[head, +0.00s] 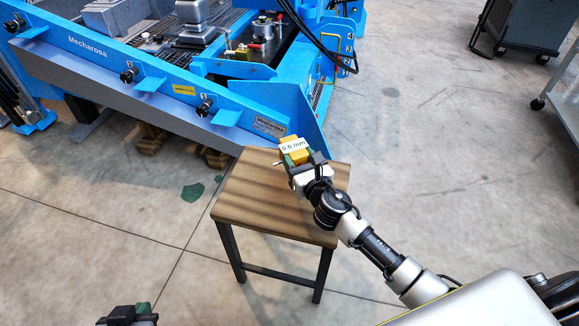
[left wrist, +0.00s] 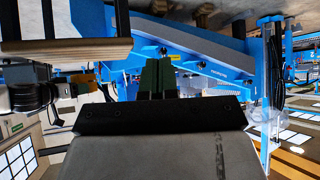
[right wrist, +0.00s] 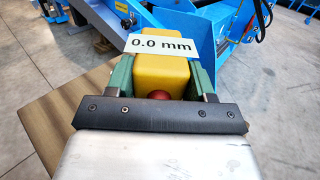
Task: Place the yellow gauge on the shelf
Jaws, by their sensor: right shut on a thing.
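The yellow gauge (head: 300,157) is a small block with a white "0.0 mm" label. My right gripper (head: 293,152) is shut on it, with green fingers on both sides. In the right wrist view the gauge (right wrist: 160,72) shows a red round spot between the fingers. In the head view it overlaps the far right part of a small wooden-topped table (head: 262,205); its height above the top is hard to tell. I cannot tell which surface is the shelf. My left gripper (head: 142,312) is at the bottom left; its green fingers (left wrist: 156,76) are together, with nothing seen between them.
A large blue machine (head: 130,75) labelled "Mecharosa" stands behind the table, its slanted corner close to the table's back edge. A dark cart (head: 525,25) is at the top right. The concrete floor is open on the right and at the front left.

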